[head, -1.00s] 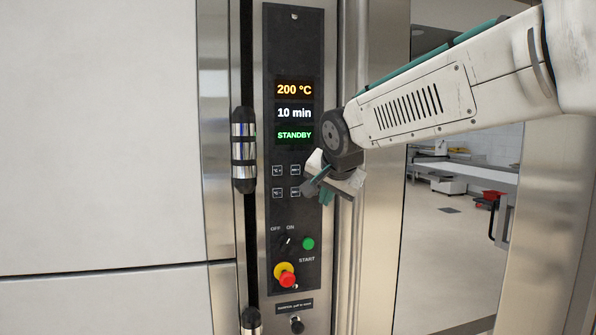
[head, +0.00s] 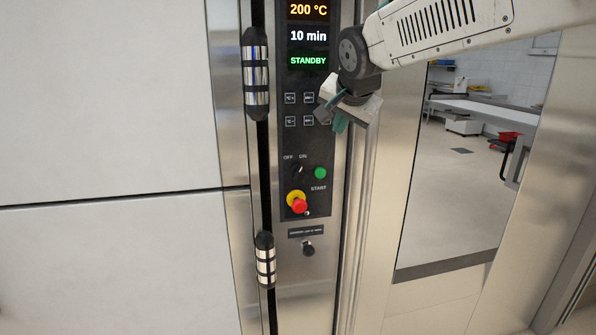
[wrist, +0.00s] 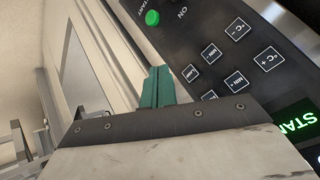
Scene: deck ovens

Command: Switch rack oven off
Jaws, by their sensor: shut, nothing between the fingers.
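The rack oven's black control panel (head: 307,140) stands upright in the head view. Its display reads 200 °C, 10 min and STANDBY (head: 307,61). The OFF/ON knob (head: 297,169) sits below the small square buttons, and its mark seems to point toward ON. The green START button (head: 320,173) is right of it, and a red emergency button (head: 298,204) on yellow is below. My gripper (head: 339,122) is shut and empty, in front of the panel's right edge, above and right of the knob. In the wrist view its green fingers (wrist: 157,87) are together; the knob is not visible there.
A vertical door handle (head: 256,75) with dark and shiny bands runs left of the panel. A damper pull knob (head: 308,249) is below it. A steel frame edge stands close right of my gripper. Further right, an opening or reflection shows a bench (head: 490,112) and floor.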

